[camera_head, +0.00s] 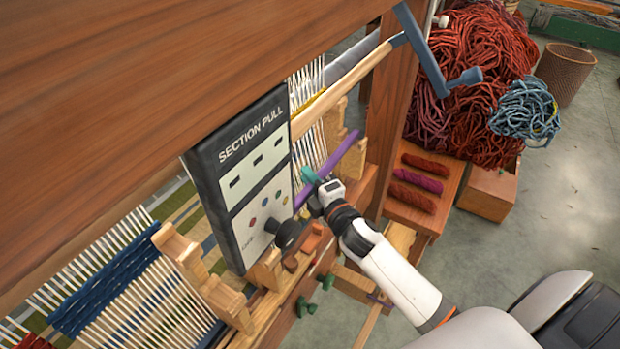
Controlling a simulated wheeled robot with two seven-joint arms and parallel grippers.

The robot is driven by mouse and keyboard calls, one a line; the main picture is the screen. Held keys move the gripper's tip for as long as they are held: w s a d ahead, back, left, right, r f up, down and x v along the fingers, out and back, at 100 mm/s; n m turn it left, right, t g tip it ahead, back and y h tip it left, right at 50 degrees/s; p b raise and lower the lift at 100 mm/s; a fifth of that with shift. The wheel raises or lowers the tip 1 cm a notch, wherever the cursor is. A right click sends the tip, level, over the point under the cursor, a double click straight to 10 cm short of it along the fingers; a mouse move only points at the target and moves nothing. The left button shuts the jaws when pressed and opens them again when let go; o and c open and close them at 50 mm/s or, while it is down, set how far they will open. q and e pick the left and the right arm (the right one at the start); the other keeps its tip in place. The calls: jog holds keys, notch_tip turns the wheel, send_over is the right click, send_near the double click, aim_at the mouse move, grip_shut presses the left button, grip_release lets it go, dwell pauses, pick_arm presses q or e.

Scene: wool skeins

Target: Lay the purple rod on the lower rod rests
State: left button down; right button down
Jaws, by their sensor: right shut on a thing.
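The purple rod (344,150) is held at a slant beside the loom's right post, its upper right end free. My right gripper (317,194) is shut on it near its lower left part. A small teal piece (309,175) shows at the gripper; I cannot tell what it belongs to. Notched wooden rests stand on the loom: one at the left (178,246), a lower one (228,302), and a stepped one on the right (336,122). I cannot tell whether the rod touches the right one. My left gripper is not in view.
A dark "SECTION PULL" panel (243,180) with a black knob (287,234) stands just left of the gripper. A grey crank (428,62) hangs above right. Skeins (416,180) lie on a wooden shelf to the right. Green pegs (304,307) stick out below.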

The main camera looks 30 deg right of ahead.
jog(key=c, duration=1.3)
grip_release()
jog(key=shift+f, duration=0.1)
jog(key=s+b, duration=0.1)
jog(key=s, duration=0.3)
jog(key=s+b, duration=0.1)
jog(key=s, duration=0.7)
jog(key=shift+d+b, duration=0.3)
jog(key=shift+b, duration=0.1)
